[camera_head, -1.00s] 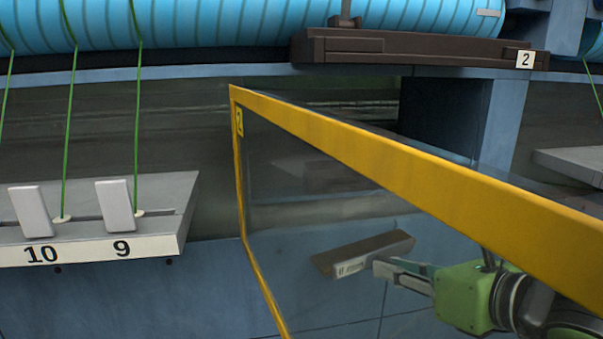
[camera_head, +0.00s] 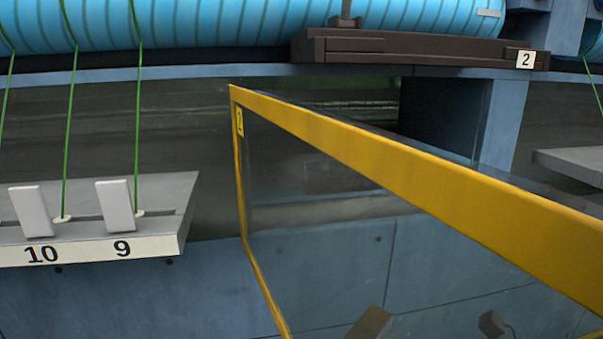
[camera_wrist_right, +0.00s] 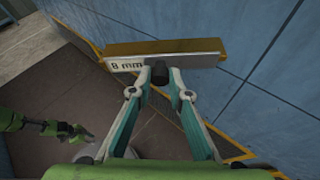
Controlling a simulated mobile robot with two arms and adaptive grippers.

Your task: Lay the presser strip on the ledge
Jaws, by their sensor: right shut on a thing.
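The presser strip (camera_wrist_right: 185,49) is a brown bar with a pale front edge marked "8 mm". My right gripper (camera_wrist_right: 158,73) is shut on it near the middle of its long side in the wrist view. In the head view a brown end of the strip (camera_head: 371,323) shows at the bottom edge, behind the clear panel; the right gripper's fingers are not seen there. A dark brown ledge-like beam (camera_head: 400,47) with a "2" tag lies under the blue roll; I cannot tell if it is the ledge meant. My left gripper (camera_wrist_right: 85,136) shows small in the wrist view; its opening is unclear.
A clear panel with a thick yellow frame (camera_head: 400,161) and a "2" mark slants across the head view. A grey shelf (camera_head: 165,195) numbered 10 and 9 stands at left, with green cords above. Another grey shelf (camera_head: 575,165) is at right. A blue wall (camera_wrist_right: 255,75) is close to the strip.

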